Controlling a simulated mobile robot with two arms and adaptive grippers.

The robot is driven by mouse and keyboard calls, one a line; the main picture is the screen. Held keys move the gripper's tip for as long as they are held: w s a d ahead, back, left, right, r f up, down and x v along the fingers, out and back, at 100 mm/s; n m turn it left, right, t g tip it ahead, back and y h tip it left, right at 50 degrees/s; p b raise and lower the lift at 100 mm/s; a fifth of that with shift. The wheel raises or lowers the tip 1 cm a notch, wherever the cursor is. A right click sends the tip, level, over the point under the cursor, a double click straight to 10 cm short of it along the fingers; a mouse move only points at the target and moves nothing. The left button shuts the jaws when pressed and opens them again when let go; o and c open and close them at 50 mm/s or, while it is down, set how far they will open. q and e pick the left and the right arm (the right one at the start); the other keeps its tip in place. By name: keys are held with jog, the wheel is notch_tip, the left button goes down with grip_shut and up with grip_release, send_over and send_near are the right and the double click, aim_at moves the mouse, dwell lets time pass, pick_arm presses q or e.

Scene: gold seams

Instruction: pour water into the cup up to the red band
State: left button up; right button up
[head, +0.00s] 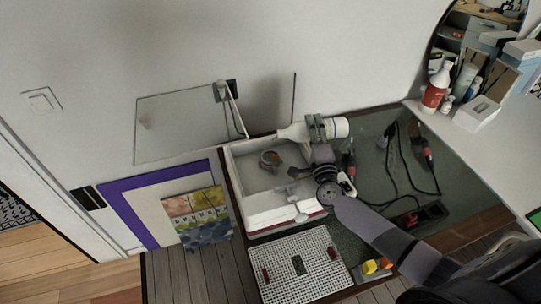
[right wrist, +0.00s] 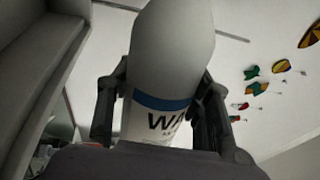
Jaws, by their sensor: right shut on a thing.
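My right gripper (head: 318,128) is shut around the middle of a white bottle (head: 338,127). The bottle lies nearly on its side in the head view, its narrow neck pointing left over the back of a white tray. The right wrist view shows the bottle (right wrist: 172,55) between both fingers, with a blue band and dark letters, partly hidden. A small grey round thing (head: 266,160), perhaps the cup, is in the white tray, below and left of the bottle's neck. I cannot make out a red band, a water level or any stream. My left gripper is not in view.
The white tray (head: 232,178) has raised walls. A perforated white panel (head: 285,258) lies in front of it. Cables and red-and-black tools (head: 423,147) lie on the dark bench top at right. A wall stands close behind the bottle.

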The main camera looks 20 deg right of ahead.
jog(key=shift+d, duration=0.45)
jog(key=shift+d+r, duration=0.1)
dwell(0.4)
jog(key=shift+f, duration=0.2)
jog(key=m+b, duration=0.3)
jog(key=shift+m+b, duration=0.3)
jog(key=shift+b, duration=0.05)
jog(key=shift+r+m+h, duration=0.1)
jog(key=shift+m+h, duration=0.3)
jog(key=shift+w+a+r+m, duration=0.1)
jog(key=shift+a+r+m, duration=0.1)
jog(key=shift+r+m, duration=0.15)
jog(key=shift+a+r+m+p, duration=0.2)
jog(key=shift+r+m+p, duration=0.25)
jog(key=shift+m+p, duration=0.15)
jog(key=shift+a, duration=0.1)
